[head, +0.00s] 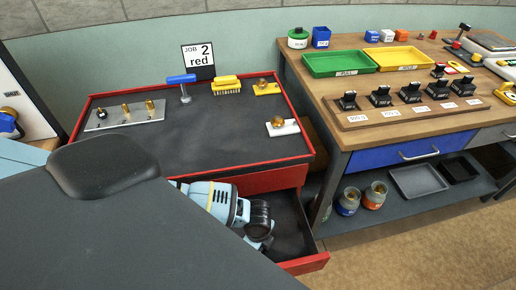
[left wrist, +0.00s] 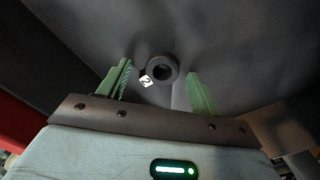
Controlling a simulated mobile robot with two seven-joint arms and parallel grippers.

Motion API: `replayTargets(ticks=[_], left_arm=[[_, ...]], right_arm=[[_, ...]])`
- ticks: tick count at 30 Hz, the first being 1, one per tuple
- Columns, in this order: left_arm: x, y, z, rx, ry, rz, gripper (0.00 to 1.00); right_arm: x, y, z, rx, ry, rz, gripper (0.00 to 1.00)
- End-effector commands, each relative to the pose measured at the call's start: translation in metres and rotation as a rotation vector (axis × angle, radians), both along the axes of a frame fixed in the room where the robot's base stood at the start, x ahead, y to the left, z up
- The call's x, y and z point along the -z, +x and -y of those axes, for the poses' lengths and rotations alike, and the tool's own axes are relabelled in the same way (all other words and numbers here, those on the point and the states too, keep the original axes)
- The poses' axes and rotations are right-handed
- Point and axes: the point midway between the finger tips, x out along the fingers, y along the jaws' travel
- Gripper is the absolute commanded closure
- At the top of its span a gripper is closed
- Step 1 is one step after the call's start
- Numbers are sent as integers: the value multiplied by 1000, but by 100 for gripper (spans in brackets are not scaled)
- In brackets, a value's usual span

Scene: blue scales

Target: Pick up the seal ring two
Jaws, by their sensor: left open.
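The seal ring two (left wrist: 162,69) is a dark ring with a white tag marked 2. In the left wrist view it lies on the dark floor of what looks like the open drawer. My left gripper (left wrist: 160,85) is open, with one green finger on each side of the ring in the picture. I cannot tell how far the fingertips are above the ring. In the head view my left arm reaches into the open red drawer (head: 316,262), and the arm hides its fingers and the ring. My right gripper is not in view.
The red-edged cabinet top (head: 150,155) above the drawer holds a metal plate with brass fittings (head: 124,114), a blue-handled tool (head: 183,82), a yellow brush (head: 227,85) and a job card (head: 198,60). A wooden bench (head: 340,85) stands to the right.

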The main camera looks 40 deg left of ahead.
Motion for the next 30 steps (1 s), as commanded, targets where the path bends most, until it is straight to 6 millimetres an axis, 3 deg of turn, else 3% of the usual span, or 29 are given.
replayTargets(ticks=[8,19,26,30], left_arm=[[2,1,0,0,0,2,35],[2,1,0,0,0,2,84],[1,1,0,0,0,2,84],[-10,2,0,-1,-1,5,84]], right_arm=[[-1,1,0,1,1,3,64],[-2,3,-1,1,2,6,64],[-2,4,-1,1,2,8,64],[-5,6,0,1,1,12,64]])
